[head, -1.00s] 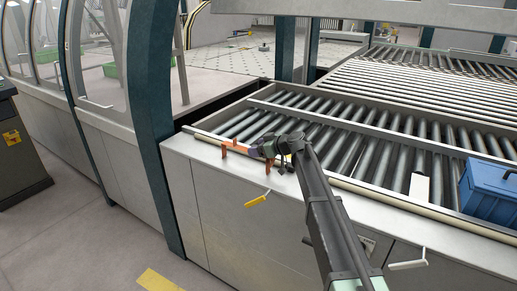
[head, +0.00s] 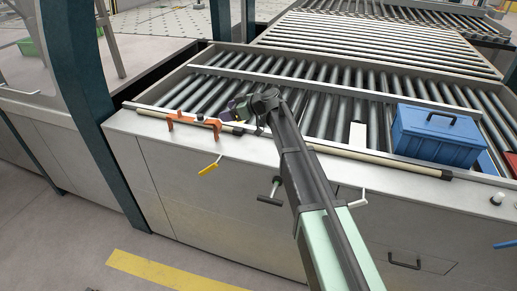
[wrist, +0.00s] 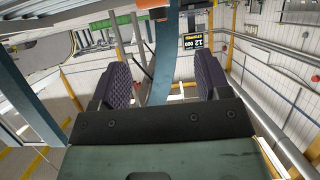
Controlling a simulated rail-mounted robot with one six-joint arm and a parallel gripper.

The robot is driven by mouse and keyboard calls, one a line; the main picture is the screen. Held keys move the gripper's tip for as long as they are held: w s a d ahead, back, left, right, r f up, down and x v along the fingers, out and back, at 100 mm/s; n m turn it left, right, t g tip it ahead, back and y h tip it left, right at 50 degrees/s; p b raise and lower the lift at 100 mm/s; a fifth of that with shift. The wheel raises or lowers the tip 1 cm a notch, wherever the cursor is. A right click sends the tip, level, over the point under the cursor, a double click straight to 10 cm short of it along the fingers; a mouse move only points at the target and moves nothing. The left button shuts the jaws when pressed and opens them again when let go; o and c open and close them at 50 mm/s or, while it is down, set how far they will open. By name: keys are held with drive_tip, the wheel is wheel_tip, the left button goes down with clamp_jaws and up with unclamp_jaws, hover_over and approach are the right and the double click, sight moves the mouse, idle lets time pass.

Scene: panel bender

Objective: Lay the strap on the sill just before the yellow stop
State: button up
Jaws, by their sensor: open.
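An orange bent piece with upright legs (head: 188,121) stands on the grey sill (head: 130,119) near its left end; it may be the strap, but I cannot be sure. My gripper (head: 237,105) is just right of it and above the sill's inner edge, apart from it. The wrist view shows my gripper (wrist: 163,72) open, its purple pads wide apart with nothing between them. I cannot make out a yellow stop on the sill; a yellow-handled lever (head: 209,168) sticks out from the cabinet front below it.
A cream bar (head: 385,163) with dark ends lies along the sill to the right. A blue toolbox (head: 438,136) stands at the right edge of the roller bed (head: 320,97). A pale strip (head: 357,135) lies on the rollers. Other levers stick out from the front.

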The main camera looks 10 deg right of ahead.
drive_tip(key=s+d+f+m+g+h, duration=0.2)
drive_tip(key=s+d+f+m+h, duration=0.1)
drive_tip(key=s, duration=0.9)
drive_tip(key=s+d+f+m+g+h, duration=0.2)
drive_tip(key=s+d+f+m+h, duration=0.2)
drive_tip(key=s, duration=0.9)
drive_tip(key=s+d+f+m+g+h, duration=0.1)
drive_tip(key=s+d+f+m+h, duration=0.2)
drive_tip(key=s+d+m+h, duration=0.2)
drive_tip(key=s+d+m, duration=0.1)
drive_tip(key=s+d, duration=0.2)
drive_tip(key=s, duration=0.4)
drive_tip(key=shift+s+d+f+g, duration=0.2)
drive_tip(key=shift+g, duration=0.2)
